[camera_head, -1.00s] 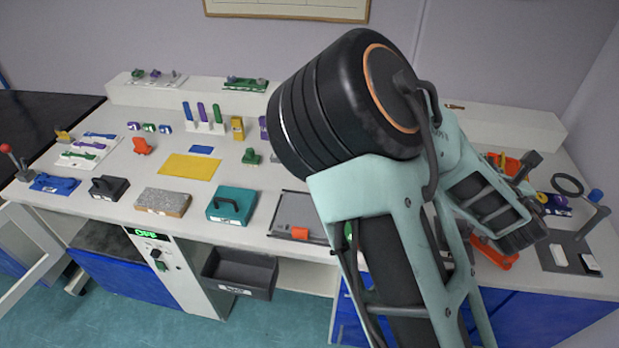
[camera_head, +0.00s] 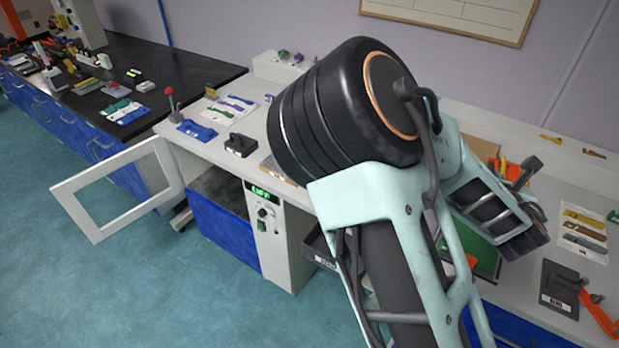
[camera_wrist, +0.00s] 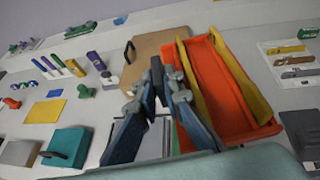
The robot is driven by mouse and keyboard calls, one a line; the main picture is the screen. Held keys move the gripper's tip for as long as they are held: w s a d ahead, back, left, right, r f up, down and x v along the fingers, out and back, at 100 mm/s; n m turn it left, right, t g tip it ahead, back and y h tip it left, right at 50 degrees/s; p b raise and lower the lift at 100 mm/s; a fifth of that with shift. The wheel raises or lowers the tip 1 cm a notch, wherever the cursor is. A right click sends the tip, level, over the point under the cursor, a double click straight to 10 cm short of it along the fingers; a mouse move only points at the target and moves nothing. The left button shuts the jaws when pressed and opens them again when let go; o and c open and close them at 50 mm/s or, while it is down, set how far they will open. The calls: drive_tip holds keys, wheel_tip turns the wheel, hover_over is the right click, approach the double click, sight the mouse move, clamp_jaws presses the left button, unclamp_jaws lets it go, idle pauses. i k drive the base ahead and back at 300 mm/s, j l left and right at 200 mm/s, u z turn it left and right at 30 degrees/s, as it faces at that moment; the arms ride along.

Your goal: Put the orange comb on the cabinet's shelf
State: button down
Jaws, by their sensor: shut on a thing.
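My gripper (camera_wrist: 158,85) is shut over the bench in the wrist view. What it holds shows only as a dark narrow shape between the fingertips, and I cannot make out an orange comb there. The cabinet (camera_head: 222,235) is under the bench at left, with a blue front below a dark open space. A white-framed door (camera_head: 82,205) stands swung open beside it. The dark shelf surface (camera_head: 222,192) inside is partly visible, far left of my gripper.
An orange tray (camera_wrist: 262,130) with yellow strips lies just right of my gripper, with a tan board (camera_wrist: 120,70) behind. A teal block (camera_wrist: 68,148) is at left. A control panel (camera_head: 264,215) adjoins the cabinet. Open floor (camera_head: 140,285) lies in front.

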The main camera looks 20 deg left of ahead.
sight(239, 179)
drive_tip(key=j+u, duration=0.35)
drive_tip(key=j, duration=0.15)
drive_tip(key=j+u, duration=0.35)
drive_tip(key=j, duration=0.2)
drive_tip(key=j+u, duration=0.1)
drive_tip(key=j, duration=0.95)
drive_tip(key=i, duration=0.05)
